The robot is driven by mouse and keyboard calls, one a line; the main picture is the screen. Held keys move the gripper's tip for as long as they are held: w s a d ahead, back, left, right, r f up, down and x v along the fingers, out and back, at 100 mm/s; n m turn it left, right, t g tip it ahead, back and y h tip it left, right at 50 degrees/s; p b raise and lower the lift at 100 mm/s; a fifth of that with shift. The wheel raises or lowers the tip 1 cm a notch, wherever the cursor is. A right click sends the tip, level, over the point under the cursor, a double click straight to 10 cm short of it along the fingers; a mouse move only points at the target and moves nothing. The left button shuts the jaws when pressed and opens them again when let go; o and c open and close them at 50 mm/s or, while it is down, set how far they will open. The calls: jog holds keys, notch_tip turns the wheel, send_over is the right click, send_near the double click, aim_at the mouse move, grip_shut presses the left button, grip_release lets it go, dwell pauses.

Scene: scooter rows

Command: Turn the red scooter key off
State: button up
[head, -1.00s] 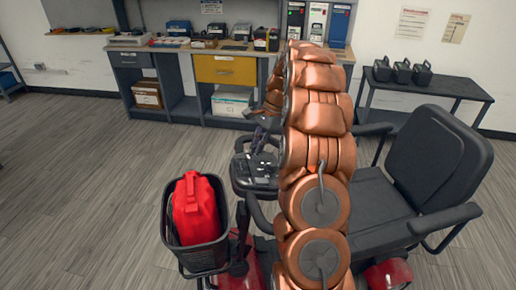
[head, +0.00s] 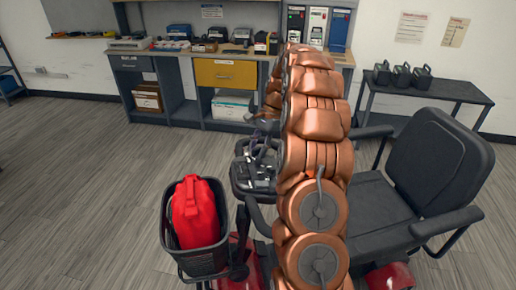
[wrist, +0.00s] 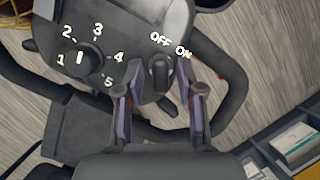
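The red scooter (head: 388,276) stands in front of me with its black seat, front basket and dark control console (head: 250,178). In the wrist view the console face (wrist: 62,28) carries a dial numbered 1 to 5 and the white OFF and ON labels. The black key (wrist: 160,72) sits just below these labels, its long side running up the picture, roughly towards OFF. My gripper (wrist: 161,88) is open, with one purple-sided finger on each side of the key and gaps visible between. In the head view my gripper (head: 262,152) is over the console, partly hidden by my arm.
A red bag (head: 195,212) sits in the scooter's front basket (head: 207,262). A workbench (head: 185,50) with a yellow drawer stands at the back. A dark side table (head: 430,86) with several black battery packs is at the right. The floor on the left is clear.

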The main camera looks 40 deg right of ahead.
jog(key=shift+r, duration=0.1)
jog(key=v, duration=0.7)
dwell(0.5)
jog(key=shift+r, duration=0.2)
dwell(0.3)
jog(key=s+a+r+n+g+h, duration=0.1)
jog(key=s+a+r+n, duration=0.2)
jog(key=a, duration=0.5)
jog(key=s+a+n, duration=0.3)
jog(key=s+a, duration=0.2)
jog(key=a, duration=0.2)
jog(key=s+a+r+n+g+h, duration=0.1)
jog(key=s+a+r+n, duration=0.2)
jog(key=a, duration=0.5)
jog(key=s+a+f+n+h, duration=0.1)
jog(key=s+a+f+n, duration=0.1)
jog(key=s, duration=0.6)
jog(key=s+a+f+n+p, duration=0.1)
jog(key=s+a+f+n, duration=0.1)
jog(key=s, duration=0.5)
jog(key=s+a+f+n+h, duration=0.1)
jog(key=s+a+f+n, duration=0.1)
jog(key=s, duration=0.6)
jog(key=shift+s+a+f+n+h+p, duration=0.15)
jog(key=shift+s+f+n+h+p, duration=0.2)
jog(key=shift+f+n, duration=0.35)
